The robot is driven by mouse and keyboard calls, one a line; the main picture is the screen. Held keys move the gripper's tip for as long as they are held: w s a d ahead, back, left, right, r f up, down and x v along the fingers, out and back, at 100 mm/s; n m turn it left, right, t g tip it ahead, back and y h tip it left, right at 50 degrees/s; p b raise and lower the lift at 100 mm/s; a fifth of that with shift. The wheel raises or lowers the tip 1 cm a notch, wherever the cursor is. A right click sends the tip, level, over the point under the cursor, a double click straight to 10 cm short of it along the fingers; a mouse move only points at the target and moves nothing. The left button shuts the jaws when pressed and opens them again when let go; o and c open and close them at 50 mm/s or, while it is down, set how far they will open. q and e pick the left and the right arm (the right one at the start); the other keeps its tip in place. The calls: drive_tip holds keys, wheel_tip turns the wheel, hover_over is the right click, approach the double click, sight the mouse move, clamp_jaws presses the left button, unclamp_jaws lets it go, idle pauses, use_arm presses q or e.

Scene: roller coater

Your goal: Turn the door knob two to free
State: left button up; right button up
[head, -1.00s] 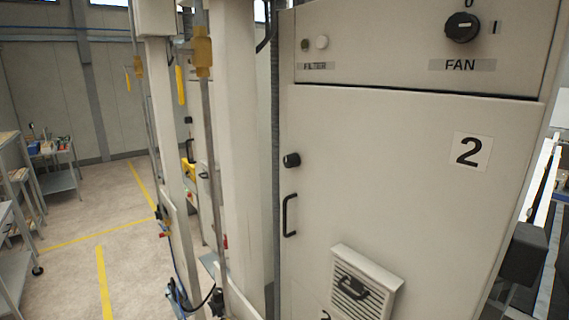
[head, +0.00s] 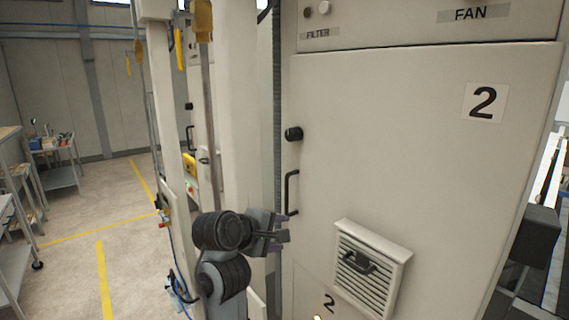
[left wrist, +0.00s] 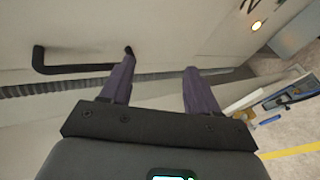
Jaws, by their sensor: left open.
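The black door knob (head: 293,134) sits at the upper left edge of the pale cabinet door marked 2 (head: 400,150). A black bar handle (head: 288,193) is fixed below it. My left gripper (head: 286,228) is in front of the door's left edge, below the knob and close to the handle's lower end. In the left wrist view its two purple fingers (left wrist: 160,68) are apart with nothing between them. The handle (left wrist: 75,68) shows there left of the fingers, one end close to the left fingertip; contact cannot be told. The knob is not in that view. My right gripper is not in view.
A vented box with a black handle (head: 372,267) sticks out of the door at lower right of my gripper. A pale post (head: 235,120) stands left of the cabinet. A shelf cart (head: 58,165) stands far left on open floor.

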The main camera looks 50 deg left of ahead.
use_arm(q)
drive_tip(key=a+r+n+t+h+b, duration=0.1)
drive_tip(key=a+r+n+t, duration=0.15)
drive_tip(key=r, duration=0.35)
drive_tip(key=a+r+n+t+b, duration=0.1)
drive_tip(key=r+n, duration=0.3)
drive_tip(key=r, duration=0.1)
use_arm(e)
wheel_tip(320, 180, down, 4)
drive_tip(key=b, duration=0.2)
use_arm(q)
drive_tip(key=n+t+h+p, duration=0.1)
drive_tip(key=n+t+h, duration=0.2)
drive_tip(key=n, duration=0.2)
approach(288, 135)
drive_tip(key=shift+g, duration=0.25)
drive_tip(key=w+p, duration=0.1)
drive_tip(key=w, duration=0.1)
drive_tip(key=w+p, duration=0.1)
drive_tip(key=w, duration=0.2)
drive_tip(key=w+d+p, duration=0.1)
drive_tip(key=w, duration=0.1)
drive_tip(key=shift+w+r, duration=0.4)
drive_tip(key=shift+w, duration=0.5)
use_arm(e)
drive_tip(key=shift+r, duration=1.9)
use_arm(q)
drive_tip(key=shift+f, duration=0.1)
drive_tip(key=shift+c, duration=0.2)
